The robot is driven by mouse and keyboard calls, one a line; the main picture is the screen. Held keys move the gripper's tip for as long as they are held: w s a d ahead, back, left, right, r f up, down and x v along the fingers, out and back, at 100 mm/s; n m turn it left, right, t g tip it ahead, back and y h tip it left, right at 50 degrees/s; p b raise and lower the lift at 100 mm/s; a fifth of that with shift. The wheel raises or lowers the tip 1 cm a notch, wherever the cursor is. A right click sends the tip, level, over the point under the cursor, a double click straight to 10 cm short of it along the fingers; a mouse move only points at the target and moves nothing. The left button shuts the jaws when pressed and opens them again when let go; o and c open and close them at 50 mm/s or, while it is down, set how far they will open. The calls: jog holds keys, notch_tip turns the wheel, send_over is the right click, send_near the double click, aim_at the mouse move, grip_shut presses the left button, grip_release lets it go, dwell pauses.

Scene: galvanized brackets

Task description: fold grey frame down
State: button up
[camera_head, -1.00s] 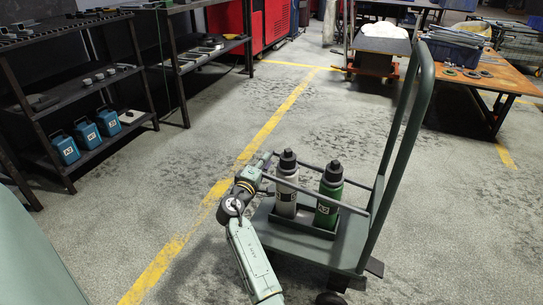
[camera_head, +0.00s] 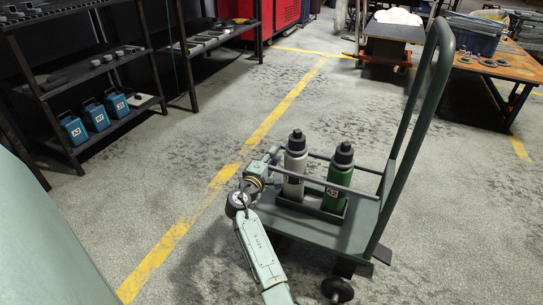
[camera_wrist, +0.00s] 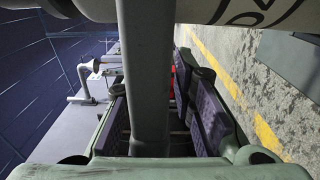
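The grey frame (camera_head: 365,194) is made of two thin bars on the cart. It lies roughly level around a white bottle (camera_head: 295,162) and a green bottle (camera_head: 337,190), above the deck. My gripper (camera_head: 272,158) is at the frame's left end; its fingers are small and hard to make out there. In the wrist view a grey bar (camera_wrist: 147,70) runs down the middle, with my gripper's dark-padded fingers (camera_wrist: 160,115) spread apart on either side. Contact with the bar cannot be told.
The cart deck (camera_head: 350,237) has a tall green handle (camera_head: 411,140) at its right. Shelves (camera_head: 120,125) with blue containers (camera_head: 95,116) stand at the left. A wooden table (camera_head: 515,72) is at the back right. The floor around the cart is clear.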

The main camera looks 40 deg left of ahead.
jog(key=o, duration=0.3)
jog(key=shift+d+f, duration=0.1)
notch_tip(320, 180, up, 10)
jog(key=shift+r, duration=0.1)
dwell(0.5)
